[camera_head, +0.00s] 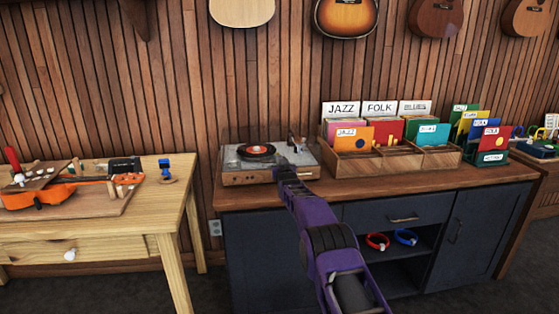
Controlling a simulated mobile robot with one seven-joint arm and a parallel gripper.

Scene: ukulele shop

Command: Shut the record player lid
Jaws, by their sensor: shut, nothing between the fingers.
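The record player (246,177) has a wooden base and a grey top, and sits at the left end of the dark cabinet's wooden counter. A black record with an orange label (257,149) lies on it. I see no raised lid standing out above it; a clear lid is too hard to make out, so I cannot tell its angle. My purple arm reaches up from the bottom right, and my gripper (281,163) is shut and empty at the player's front right. It covers part of the player there; I cannot tell if it touches.
A wooden record crate (372,166) with JAZZ and FOLK dividers stands close to the player's right. A light wood workbench (176,188) with an orange guitar body (38,196) and tools is at the left. Guitars hang on the slatted wall behind. A gap separates bench and cabinet.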

